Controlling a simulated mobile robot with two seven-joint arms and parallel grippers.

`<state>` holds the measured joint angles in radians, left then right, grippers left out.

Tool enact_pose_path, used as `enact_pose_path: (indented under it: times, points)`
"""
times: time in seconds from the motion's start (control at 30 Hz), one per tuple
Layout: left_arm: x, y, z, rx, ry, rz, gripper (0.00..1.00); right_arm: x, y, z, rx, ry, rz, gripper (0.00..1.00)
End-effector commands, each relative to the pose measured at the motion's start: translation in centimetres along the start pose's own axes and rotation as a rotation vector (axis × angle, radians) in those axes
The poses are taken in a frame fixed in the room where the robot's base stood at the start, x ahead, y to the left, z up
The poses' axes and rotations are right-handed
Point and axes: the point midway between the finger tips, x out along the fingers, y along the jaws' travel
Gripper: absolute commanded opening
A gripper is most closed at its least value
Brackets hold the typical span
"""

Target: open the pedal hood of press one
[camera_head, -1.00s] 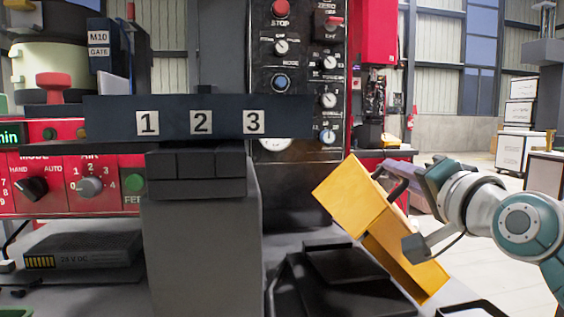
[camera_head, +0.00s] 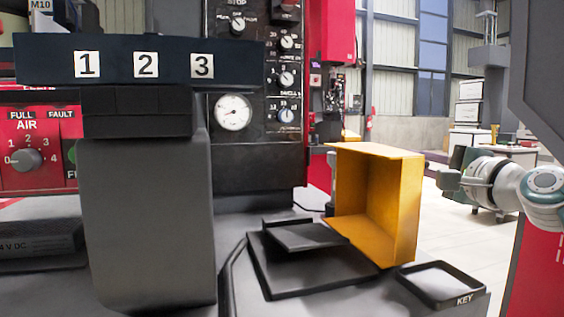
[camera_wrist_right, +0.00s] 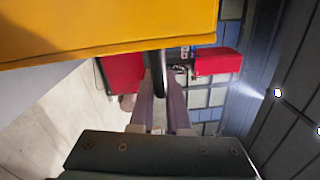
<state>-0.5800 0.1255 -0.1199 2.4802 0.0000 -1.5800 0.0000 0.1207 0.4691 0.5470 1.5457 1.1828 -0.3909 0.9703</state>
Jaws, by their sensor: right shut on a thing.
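The yellow pedal hood (camera_head: 407,210) stands swung up at the right of the black pedal (camera_head: 305,236), its hollow side facing left and the pedal uncovered. My right gripper (camera_head: 438,172) is beyond the hood's right side; the handle is hidden there in the head view. In the right wrist view, the fingers of my right gripper (camera_wrist_right: 160,95) are closed around the dark handle (camera_wrist_right: 157,62), below the yellow hood wall (camera_wrist_right: 100,25). My left gripper is not in view.
A black tray marked KEY (camera_head: 440,284) lies right of the pedal, close to the hood's foot. A grey block with a dark sign 1 2 3 (camera_head: 115,60) stands at left. A control panel with dials (camera_head: 250,75) is behind. Open floor lies at the right.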

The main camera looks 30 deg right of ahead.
Motion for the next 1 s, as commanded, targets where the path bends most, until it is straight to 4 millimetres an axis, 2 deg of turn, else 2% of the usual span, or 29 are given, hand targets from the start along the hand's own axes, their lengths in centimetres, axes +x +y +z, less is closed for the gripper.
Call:
enact_pose_path:
  times: [0.2, 0.6, 0.63, 0.8, 0.9, 1.0]
  points:
    - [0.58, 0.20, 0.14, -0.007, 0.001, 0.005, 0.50, -0.01, 0.39, -0.62, 0.041, 0.001, -0.001, 0.00]
    - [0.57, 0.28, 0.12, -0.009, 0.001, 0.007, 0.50, -0.01, 0.41, -0.65, 0.046, 0.000, 0.001, 0.00]
    - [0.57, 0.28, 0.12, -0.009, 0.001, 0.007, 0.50, -0.01, 0.41, -0.65, 0.046, 0.000, 0.001, 0.16]
    - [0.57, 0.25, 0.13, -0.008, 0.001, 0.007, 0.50, -0.01, 0.42, -0.65, 0.045, 0.000, 0.001, 0.35]
    - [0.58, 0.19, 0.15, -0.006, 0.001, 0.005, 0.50, -0.01, 0.42, -0.66, 0.045, 0.000, 0.001, 0.45]
    - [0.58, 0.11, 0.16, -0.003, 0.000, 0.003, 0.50, -0.02, 0.43, -0.67, 0.044, 0.001, 0.001, 0.45]
